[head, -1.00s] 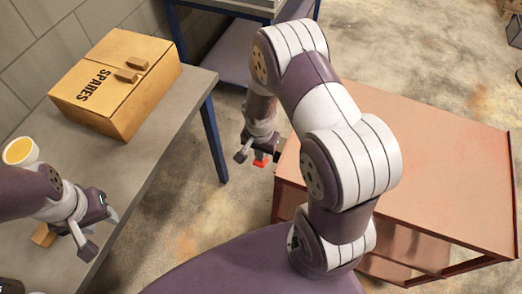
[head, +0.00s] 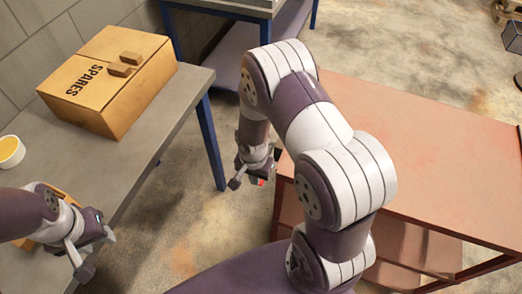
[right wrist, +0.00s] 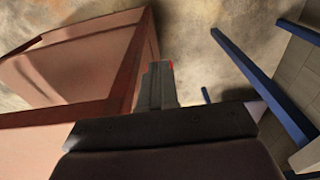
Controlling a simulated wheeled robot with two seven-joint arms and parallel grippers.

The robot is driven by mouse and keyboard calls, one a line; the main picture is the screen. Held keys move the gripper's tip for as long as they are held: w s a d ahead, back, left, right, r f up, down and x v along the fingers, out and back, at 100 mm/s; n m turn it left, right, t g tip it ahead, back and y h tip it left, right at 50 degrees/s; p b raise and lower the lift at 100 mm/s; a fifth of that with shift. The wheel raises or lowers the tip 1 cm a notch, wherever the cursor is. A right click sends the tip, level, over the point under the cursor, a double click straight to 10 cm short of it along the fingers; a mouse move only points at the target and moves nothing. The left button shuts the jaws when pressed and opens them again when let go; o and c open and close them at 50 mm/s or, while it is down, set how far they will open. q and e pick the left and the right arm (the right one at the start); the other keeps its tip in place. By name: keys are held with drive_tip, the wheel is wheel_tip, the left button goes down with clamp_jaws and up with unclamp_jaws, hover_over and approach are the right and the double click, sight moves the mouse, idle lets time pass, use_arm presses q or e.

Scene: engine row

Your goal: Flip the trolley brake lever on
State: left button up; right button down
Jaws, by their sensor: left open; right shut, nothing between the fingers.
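The trolley (head: 430,140) is a reddish-orange cart with a flat top and a lower shelf, at the right of the head view. Its side shows at the left of the right wrist view (right wrist: 75,65). A small red part, perhaps the brake lever (head: 262,183), shows just under my right gripper (head: 253,175), by the trolley's left edge. A sliver of red shows at the fingertips in the right wrist view (right wrist: 171,66). That gripper is shut and holds nothing; contact with the red part cannot be told. My left gripper (head: 97,254) is open above the grey table.
The grey table (head: 150,150) at left bears a cardboard SPARES box (head: 105,85), a white cup with yellow contents (head: 10,151) and an orange-brown item partly hidden by my left arm. Another blue-legged table stands behind. Bare floor lies between table and trolley.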

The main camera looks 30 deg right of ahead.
use_arm(q)
drive_tip(key=shift+f+b, duration=0.3)
drive_tip(key=shift+f, duration=0.2)
use_arm(e)
drive_tip(key=shift+f, duration=0.55)
use_arm(q)
drive_tip(key=shift+s, duration=0.15)
use_arm(e)
drive_tip(key=shift+s+f, duration=0.1)
drive_tip(key=shift+s, duration=0.15)
